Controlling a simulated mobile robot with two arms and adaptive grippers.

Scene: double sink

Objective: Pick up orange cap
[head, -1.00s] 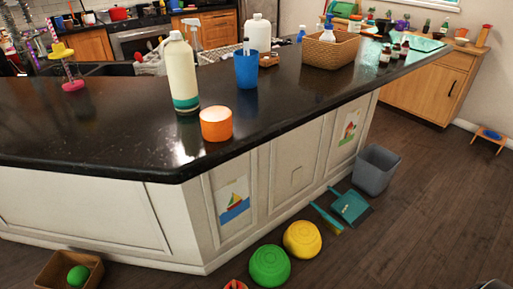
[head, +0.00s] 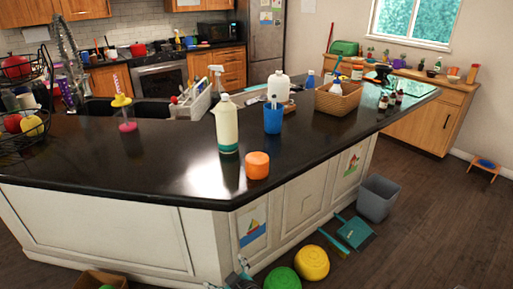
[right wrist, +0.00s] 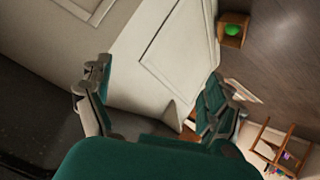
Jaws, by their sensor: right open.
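The orange cap (head: 257,165) is a short orange cylinder standing on the dark countertop near its front corner. It stands just right of and in front of a cream bottle (head: 227,128), with a small gap. It does not show in the right wrist view. What looks like my right gripper (head: 242,272) shows partly at the bottom edge of the head view, in front of the cabinet and below the cap. In the right wrist view my right gripper (right wrist: 158,95) is open, with nothing between its fingers. My left gripper is not in view.
A blue cup (head: 273,120) and a wicker basket (head: 338,100) stand behind the cap. The black counter (head: 150,165) is clear to its left. Yellow (head: 312,262) and green (head: 282,279) round objects, a dustpan (head: 355,232) and a grey bin (head: 378,198) are on the floor.

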